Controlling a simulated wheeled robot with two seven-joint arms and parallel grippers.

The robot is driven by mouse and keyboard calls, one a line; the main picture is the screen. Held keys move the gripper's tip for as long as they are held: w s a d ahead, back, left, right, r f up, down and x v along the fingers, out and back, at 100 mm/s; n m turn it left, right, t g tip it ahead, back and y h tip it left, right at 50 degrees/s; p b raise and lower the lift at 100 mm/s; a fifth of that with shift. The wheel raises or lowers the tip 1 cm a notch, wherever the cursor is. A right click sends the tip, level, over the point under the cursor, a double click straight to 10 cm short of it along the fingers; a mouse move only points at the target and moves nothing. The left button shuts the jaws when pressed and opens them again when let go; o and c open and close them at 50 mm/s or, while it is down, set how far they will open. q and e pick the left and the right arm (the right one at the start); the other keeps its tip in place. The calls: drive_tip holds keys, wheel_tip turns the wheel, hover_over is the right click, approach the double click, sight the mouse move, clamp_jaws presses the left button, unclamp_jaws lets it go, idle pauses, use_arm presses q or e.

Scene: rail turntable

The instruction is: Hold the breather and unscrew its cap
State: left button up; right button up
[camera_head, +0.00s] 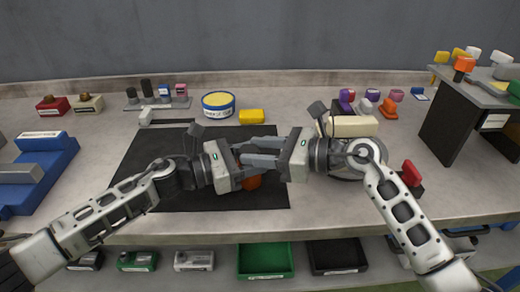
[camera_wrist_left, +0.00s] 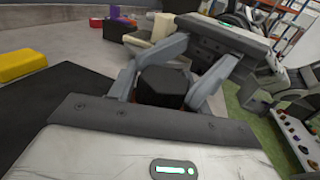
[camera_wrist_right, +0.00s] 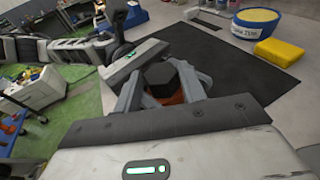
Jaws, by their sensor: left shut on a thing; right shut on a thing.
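The breather has an orange body (camera_head: 251,183) and a black, six-sided cap. It stands upright over the black mat (camera_head: 147,168), between my two grippers, which face each other. The cap shows from above in the left wrist view (camera_wrist_left: 164,85) and in the right wrist view (camera_wrist_right: 162,74), with some orange (camera_wrist_right: 174,98) below it. My left gripper (camera_head: 243,160) is shut on the breather from the left. My right gripper (camera_head: 256,152) comes from the right, slightly higher, and is shut on the cap. The fingers overlap and hide most of the body and the exact contacts.
A blue tub with yellow contents (camera_head: 218,104) and a yellow block (camera_head: 251,117) stand behind the mat. A blue fixture (camera_head: 40,170) is at the left, a raised dark stand (camera_head: 455,125) at the right. Green (camera_head: 265,261) and black (camera_head: 338,256) bins sit below the bench's front edge.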

drive_tip(key=n+g, duration=0.1)
drive_tip(key=n+g+y, duration=0.1)
drive_tip(key=g, duration=0.1)
drive_tip(key=shift+w+n+g, duration=0.3)
drive_tip(key=shift+w, duration=0.1)
drive_tip(key=n+g, duration=0.1)
drive_tip(key=g, duration=0.1)
drive_tip(key=n+g, duration=0.1)
drive_tip(key=shift+w+n+g, duration=0.2)
drive_tip(key=shift+n+g, duration=0.2)
drive_tip(key=shift+s+r+n+g, duration=0.3)
drive_tip(key=shift+s+g, duration=0.1)
drive_tip(key=shift+s, duration=0.05)
drive_tip(key=o, duration=1.1)
drive_tip(key=shift+c, duration=1)
drive_tip(key=shift+o, duration=0.8)
drive_tip(key=shift+w+r, duration=0.1)
drive_tip(key=shift+r, duration=0.15)
drive_tip(key=shift+w+r, duration=0.5)
drive_tip(key=shift+s+r, duration=0.1)
drive_tip(key=shift+r, duration=0.85)
